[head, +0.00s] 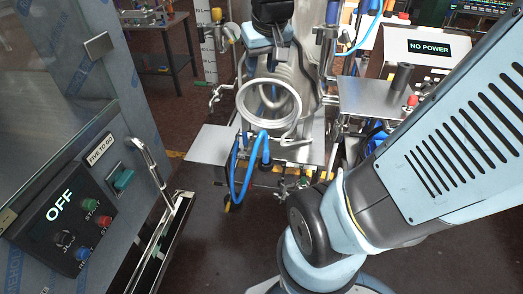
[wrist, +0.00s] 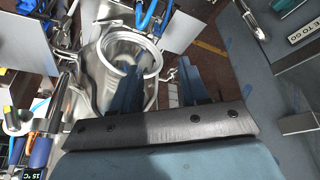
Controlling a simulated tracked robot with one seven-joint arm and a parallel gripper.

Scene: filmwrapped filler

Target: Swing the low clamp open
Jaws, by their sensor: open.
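My gripper (head: 266,62) hangs above a shiny metal ring (head: 270,84), pointing down. In the wrist view, the two blue fingers of my gripper (wrist: 160,72) stand apart with nothing held between them. The metal ring (wrist: 155,52) lies beyond them, overlapping the left finger in the picture. A small steel fitting with a lever (head: 216,95) sits to the left of the ring, apart from my gripper. I cannot tell for sure which fitting is the low clamp, or whether it is shut.
A control cabinet (head: 88,218) reading OFF, with a bar handle (head: 148,165), stands at the left. A flat steel plate (head: 208,144) juts out left of the filler. Blue hoses (head: 235,180) hang below the ring. A steel side table (head: 378,98) stands right. Some floor is clear in front.

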